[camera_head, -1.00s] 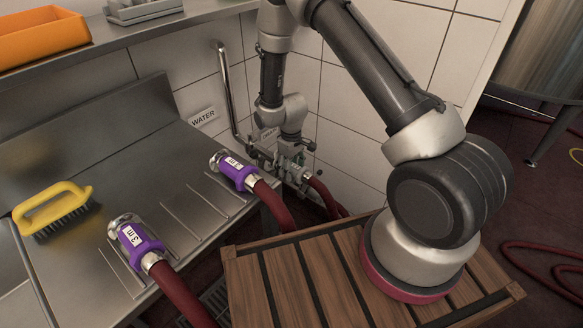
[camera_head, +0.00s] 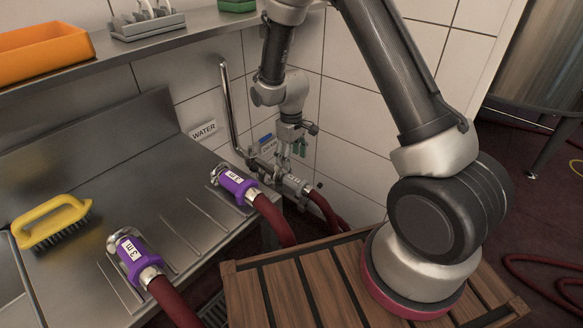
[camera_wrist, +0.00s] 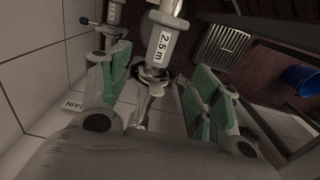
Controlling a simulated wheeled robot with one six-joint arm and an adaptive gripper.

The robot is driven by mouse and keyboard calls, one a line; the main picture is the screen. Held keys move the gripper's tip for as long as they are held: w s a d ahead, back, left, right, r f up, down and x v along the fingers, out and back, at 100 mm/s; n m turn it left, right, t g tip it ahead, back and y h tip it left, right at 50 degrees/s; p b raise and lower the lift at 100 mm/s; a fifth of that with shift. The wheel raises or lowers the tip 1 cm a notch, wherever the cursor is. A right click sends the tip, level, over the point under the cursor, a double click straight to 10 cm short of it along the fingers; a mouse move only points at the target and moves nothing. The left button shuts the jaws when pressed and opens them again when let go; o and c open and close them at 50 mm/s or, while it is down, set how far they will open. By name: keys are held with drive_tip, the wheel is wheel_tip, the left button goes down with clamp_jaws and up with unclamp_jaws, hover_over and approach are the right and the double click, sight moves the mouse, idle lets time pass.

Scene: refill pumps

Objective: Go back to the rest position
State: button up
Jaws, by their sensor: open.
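My gripper (camera_head: 292,148) is open, just above the pipe fittings at the tiled wall in the head view. In the wrist view its green-padded fingers (camera_wrist: 160,80) are spread apart with nothing held between them. A white hose coupling (camera_wrist: 161,45) marked "2.5 m" lies beyond the fingers, apparently clear of the pads. In the head view this coupling (camera_head: 293,186) sits at the wall fitting with a dark red hose running from it. Two purple couplings, a far one (camera_head: 236,184) and a near one marked "3 m" (camera_head: 133,255), lie on the steel counter.
A yellow brush (camera_head: 50,220) lies on the steel counter (camera_head: 130,165). A shelf (camera_head: 175,38) above holds an orange bin (camera_head: 42,50) and a grey rack. A wooden slatted top (camera_head: 290,295) is below my arm. A WATER sign (camera_head: 204,130) and vertical pipe are near my gripper.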

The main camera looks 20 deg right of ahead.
drive_tip(key=shift+r, duration=0.4)
drive_tip(key=shift+s, duration=0.1)
drive_tip(key=s+d+r+m+g, duration=0.1)
drive_tip(key=s+d+r+g, duration=0.1)
drive_tip(key=s, duration=0.5)
drive_tip(key=s+d+r+m+t, duration=0.2)
drive_tip(key=s+d+r, duration=0.2)
drive_tip(key=s+r, duration=0.3)
drive_tip(key=s+d+r+m+t, duration=0.2)
drive_tip(key=s+d+r, duration=0.2)
drive_tip(key=r, duration=1)
drive_tip(key=s+d+r+m+t, duration=0.1)
drive_tip(key=s+d+r, duration=0.4)
drive_tip(key=s+r, duration=0.5)
drive_tip(key=shift+r+m+t, duration=0.25)
drive_tip(key=shift+m+t, duration=0.15)
drive_tip(key=shift+t, duration=0.3)
